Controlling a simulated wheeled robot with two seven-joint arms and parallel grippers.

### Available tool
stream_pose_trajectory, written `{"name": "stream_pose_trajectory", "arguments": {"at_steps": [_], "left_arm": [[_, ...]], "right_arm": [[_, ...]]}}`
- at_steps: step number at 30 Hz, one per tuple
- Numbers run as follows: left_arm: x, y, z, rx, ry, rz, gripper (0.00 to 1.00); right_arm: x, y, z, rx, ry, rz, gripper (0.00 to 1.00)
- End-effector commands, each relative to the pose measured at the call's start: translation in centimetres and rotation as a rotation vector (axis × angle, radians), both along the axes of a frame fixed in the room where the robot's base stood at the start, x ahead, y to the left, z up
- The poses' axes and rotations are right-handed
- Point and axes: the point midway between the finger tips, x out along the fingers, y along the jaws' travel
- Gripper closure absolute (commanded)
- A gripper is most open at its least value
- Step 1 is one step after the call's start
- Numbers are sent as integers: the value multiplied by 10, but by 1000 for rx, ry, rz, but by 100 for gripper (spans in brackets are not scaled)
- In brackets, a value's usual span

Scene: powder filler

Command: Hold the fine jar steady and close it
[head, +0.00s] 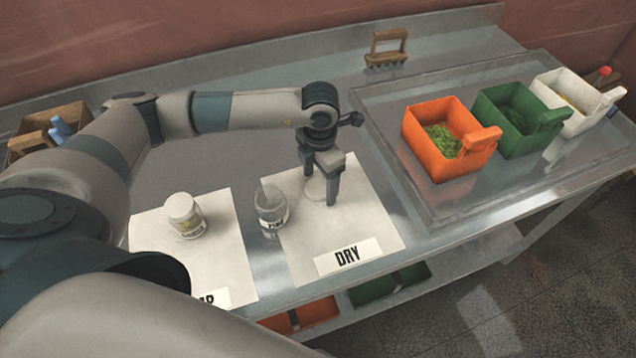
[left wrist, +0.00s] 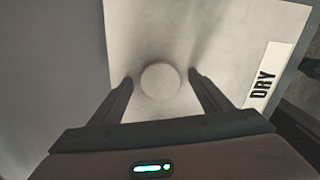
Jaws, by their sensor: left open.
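A clear glass jar (head: 272,210) with no lid on it stands upright at the left edge of the DRY mat (head: 370,218); its small label is hard to read. A second jar (head: 185,215) with a white lid stands on the left mat. A pale round disc (head: 315,189), apparently a lid, is on the DRY mat; it also shows in the left wrist view (left wrist: 160,78). My left gripper (head: 320,195) points down over it, its open fingers on either side. I cannot tell whether they touch it. My right gripper is not in view.
Orange (head: 438,160), green (head: 505,128) and white (head: 570,112) bins stand on a raised tray at right. A wooden-handled tool (head: 387,48) is at the back. A wooden box (head: 50,130) is at far left. The counter behind the mats is clear.

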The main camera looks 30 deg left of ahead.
Motion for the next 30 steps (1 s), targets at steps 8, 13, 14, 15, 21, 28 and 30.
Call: {"name": "stream_pose_trajectory", "arguments": {"at_steps": [8,13,14,15,21,28,30], "left_arm": [[0,0,-1,0,-1,0,29],[0,0,-1,0,-1,0,29],[0,0,-1,0,-1,0,33],[0,0,-1,0,-1,0,43],[0,0,-1,0,0,0,72],[0,0,0,0,-1,0,72],[1,0,1,0,-1,0,72]], "right_arm": [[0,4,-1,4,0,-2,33],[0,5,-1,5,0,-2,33],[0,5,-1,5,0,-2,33],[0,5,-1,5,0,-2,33],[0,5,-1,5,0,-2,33],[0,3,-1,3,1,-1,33],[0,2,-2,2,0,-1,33]]}}
